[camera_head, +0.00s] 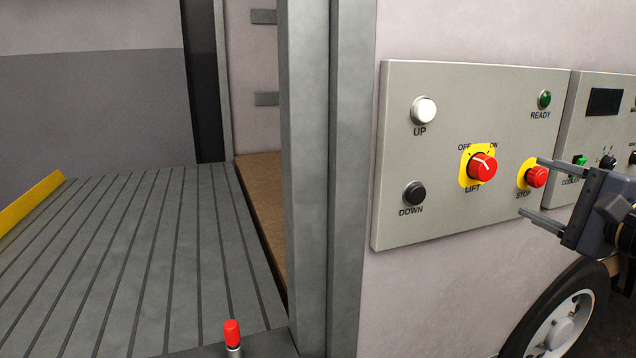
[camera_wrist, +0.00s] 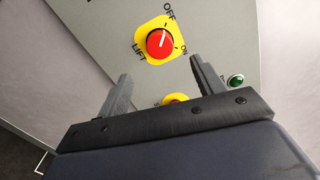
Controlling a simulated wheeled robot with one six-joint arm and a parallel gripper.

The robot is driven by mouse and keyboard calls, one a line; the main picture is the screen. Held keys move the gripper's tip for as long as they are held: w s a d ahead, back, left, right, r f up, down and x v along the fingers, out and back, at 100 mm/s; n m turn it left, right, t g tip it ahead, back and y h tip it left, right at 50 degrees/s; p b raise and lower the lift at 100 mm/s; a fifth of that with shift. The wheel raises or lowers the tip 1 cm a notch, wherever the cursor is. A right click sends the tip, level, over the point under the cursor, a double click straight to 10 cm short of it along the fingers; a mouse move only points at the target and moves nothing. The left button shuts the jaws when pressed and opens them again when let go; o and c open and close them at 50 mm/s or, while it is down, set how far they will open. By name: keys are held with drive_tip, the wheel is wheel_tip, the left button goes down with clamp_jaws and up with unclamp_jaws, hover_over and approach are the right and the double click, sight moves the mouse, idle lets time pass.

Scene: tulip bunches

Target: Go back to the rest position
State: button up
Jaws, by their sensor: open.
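My gripper (camera_head: 531,186) is at the right of the head view. Its two fingers are apart with nothing between them, pointing left in front of the grey lift panel (camera_head: 440,225). The red STOP button (camera_head: 537,177) shows between the fingertips in that view; contact cannot be told. The red LIFT knob (camera_head: 482,167) on its yellow plate is left of the fingers. In the wrist view, my open fingers (camera_wrist: 160,70) point toward the LIFT knob (camera_wrist: 160,44), whose white mark appears turned toward OFF. The STOP button (camera_wrist: 173,99) is partly hidden by my gripper.
A white UP button (camera_head: 424,110), black DOWN button (camera_head: 414,193) and green READY lamp (camera_head: 545,99) are on the panel. A second panel (camera_head: 590,100) is to the right, with a wheel (camera_head: 560,325) below. A ribbed platform (camera_head: 140,260) lies left of the grey post (camera_head: 305,180).

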sight(488, 167)
drive_tip(key=x, duration=1)
drive_tip(key=shift+w+a+f, duration=0.1)
drive_tip(key=shift+a+f, duration=0.05)
drive_tip(key=shift+w+r+m+p, duration=0.1)
drive_tip(key=shift+r+m+p, duration=0.2)
drive_tip(key=shift+p, duration=0.2)
drive_tip(key=shift+m+p, duration=0.7)
drive_tip(key=shift+p, duration=0.2)
drive_tip(key=m+p, duration=0.4)
drive_tip(key=p, duration=0.2)
drive_tip(key=m+p, duration=0.3)
drive_tip(key=p, duration=0.2)
drive_tip(key=shift+m, duration=0.4)
drive_tip(key=m+p, duration=0.6)
drive_tip(key=p, duration=0.3)
drive_tip(key=m+p, duration=0.2)
drive_tip(key=p, duration=0.1)
drive_tip(key=shift+d+f, duration=0.1)
drive_tip(key=shift+d, duration=0.1)
